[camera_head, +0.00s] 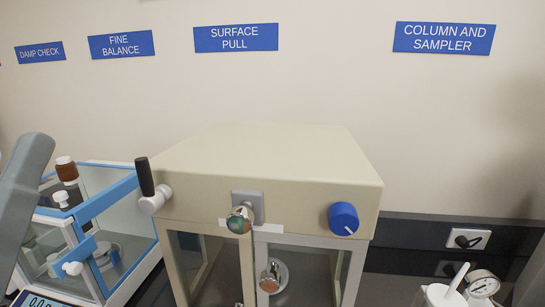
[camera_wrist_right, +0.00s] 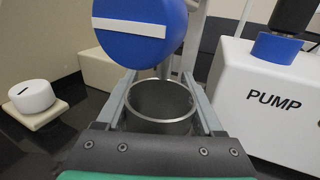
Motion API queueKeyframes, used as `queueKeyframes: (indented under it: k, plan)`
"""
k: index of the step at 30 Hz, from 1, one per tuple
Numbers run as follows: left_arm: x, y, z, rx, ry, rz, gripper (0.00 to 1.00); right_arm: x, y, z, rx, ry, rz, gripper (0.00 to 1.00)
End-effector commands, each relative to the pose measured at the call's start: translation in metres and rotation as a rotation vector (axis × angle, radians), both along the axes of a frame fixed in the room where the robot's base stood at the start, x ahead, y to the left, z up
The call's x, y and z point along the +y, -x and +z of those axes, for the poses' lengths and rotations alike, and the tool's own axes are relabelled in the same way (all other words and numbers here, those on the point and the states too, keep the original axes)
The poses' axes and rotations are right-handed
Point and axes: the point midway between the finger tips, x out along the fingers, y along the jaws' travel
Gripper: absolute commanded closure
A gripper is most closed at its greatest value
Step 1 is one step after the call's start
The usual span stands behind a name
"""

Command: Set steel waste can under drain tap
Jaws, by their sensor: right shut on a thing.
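In the right wrist view, my right gripper (camera_wrist_right: 159,79) is shut on the steel waste can (camera_wrist_right: 160,124). One finger lies along each side of the can. I look down into its open, round mouth, and it appears empty. A large blue round part (camera_wrist_right: 140,32) with a white bar shows beyond and above the can, overlapping the view of the fingertips. I cannot tell whether it touches the can. No drain tap can be made out for certain. The head view shows neither gripper nor the can.
A white PUMP box (camera_wrist_right: 276,98) stands right of the can, and a white knob on a small base (camera_wrist_right: 33,98) is at left. In the head view, a beige cabinet (camera_head: 270,170) with a blue knob (camera_head: 343,218) fills the middle. A blue-framed balance (camera_head: 95,205) is at left.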

Motion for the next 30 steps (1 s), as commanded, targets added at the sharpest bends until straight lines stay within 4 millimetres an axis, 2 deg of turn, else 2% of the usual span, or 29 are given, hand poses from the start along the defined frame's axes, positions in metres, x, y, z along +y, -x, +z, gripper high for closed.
queueKeyframes:
  k: [5,6,11,22,26,30]
  plan:
    - [0.0,0.0,-0.005,0.0,0.0,0.0,0.5,0.0,0.0,-0.004,-0.001,0.0,0.0,1.0]
    - [0.0,0.0,-0.005,0.0,0.0,0.0,0.5,0.0,0.0,-0.004,-0.001,0.0,0.0,0.29]
    - [0.0,0.0,-0.004,0.0,0.0,0.0,0.5,0.0,0.0,-0.004,0.0,0.0,0.0,0.0]
    - [0.0,0.0,-0.002,0.0,0.0,0.0,0.5,-0.002,0.005,-0.004,0.001,-0.001,-0.003,0.0]
    - [0.0,0.0,0.003,0.0,0.0,0.0,0.5,-0.007,0.025,-0.003,0.002,-0.001,-0.006,0.0]
    - [0.0,0.0,0.008,0.0,0.0,0.0,0.5,-0.014,0.058,-0.003,0.001,-0.001,-0.007,0.0]
